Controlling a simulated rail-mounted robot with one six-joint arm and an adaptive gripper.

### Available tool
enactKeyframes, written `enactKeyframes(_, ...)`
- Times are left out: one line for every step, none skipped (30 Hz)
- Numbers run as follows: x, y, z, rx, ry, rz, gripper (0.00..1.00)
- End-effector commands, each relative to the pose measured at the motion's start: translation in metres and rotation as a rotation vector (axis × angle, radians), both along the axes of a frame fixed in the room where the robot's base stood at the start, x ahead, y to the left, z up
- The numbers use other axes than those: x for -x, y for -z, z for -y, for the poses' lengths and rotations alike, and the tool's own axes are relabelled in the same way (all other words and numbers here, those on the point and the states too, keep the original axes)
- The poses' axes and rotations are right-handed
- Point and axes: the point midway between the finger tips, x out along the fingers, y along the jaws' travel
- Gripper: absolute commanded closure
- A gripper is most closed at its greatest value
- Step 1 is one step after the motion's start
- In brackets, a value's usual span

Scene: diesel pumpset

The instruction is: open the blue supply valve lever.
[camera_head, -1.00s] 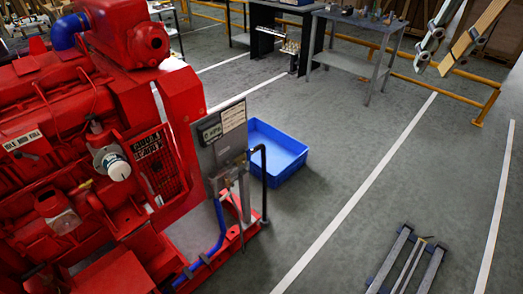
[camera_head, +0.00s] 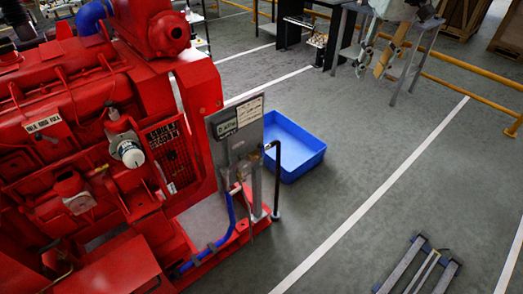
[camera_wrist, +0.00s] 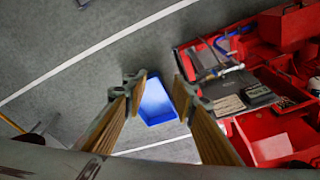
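The grey panel (camera_head: 237,130) stands upright at the right end of the red engine set. A blue pipe (camera_head: 229,218) runs along the base and rises in front of the panel. The blue supply valve lever is too small to tell apart from the pipework there. In the wrist view, the panel (camera_wrist: 228,95) and blue pipe (camera_wrist: 237,34) are right of my fingers. My gripper (camera_head: 371,64) is high at the upper right of the head view, well apart from the panel. Its fingers are spread and empty in the wrist view (camera_wrist: 160,82).
A blue crate (camera_head: 298,140) sits on the floor behind the panel. A black bent pipe (camera_head: 276,180) stands just right of the panel. Grey floor rails (camera_head: 420,268) lie at the lower right.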

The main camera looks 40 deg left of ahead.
Motion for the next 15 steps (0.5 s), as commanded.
enactKeyframes(0.001,0.01,-0.012,0.009,-0.021,-0.006,0.75)
enactKeyframes(0.001,0.016,-0.02,0.013,-0.034,-0.009,0.75)
enactKeyframes(0.002,0.023,-0.029,0.018,-0.05,-0.011,0.75)
enactKeyframes(0.002,0.028,-0.035,0.023,-0.061,-0.014,0.75)
enactKeyframes(0.002,0.034,-0.042,0.026,-0.073,-0.015,0.75)
enactKeyframes(0.003,0.041,-0.051,0.031,-0.089,-0.018,0.75)
enactKeyframes(0.004,0.047,-0.058,0.037,-0.1,-0.021,0.75)
enactKeyframes(0.005,0.053,-0.064,0.04,-0.112,-0.023,0.75)
enactKeyframes(0.006,0.061,-0.074,0.046,-0.129,-0.025,0.75)
enactKeyframes(0.007,0.067,-0.08,0.051,-0.141,-0.027,0.75)
enactKeyframes(0.008,0.072,-0.087,0.055,-0.153,-0.028,0.75)
enactKeyframes(0.01,0.08,-0.096,0.061,-0.17,-0.03,0.75)
enactKeyframes(0.012,0.086,-0.103,0.065,-0.182,-0.032,0.75)
enactKeyframes(0.013,0.092,-0.109,0.069,-0.193,-0.034,0.75)
enactKeyframes(0.015,0.101,-0.118,0.075,-0.209,-0.037,0.75)
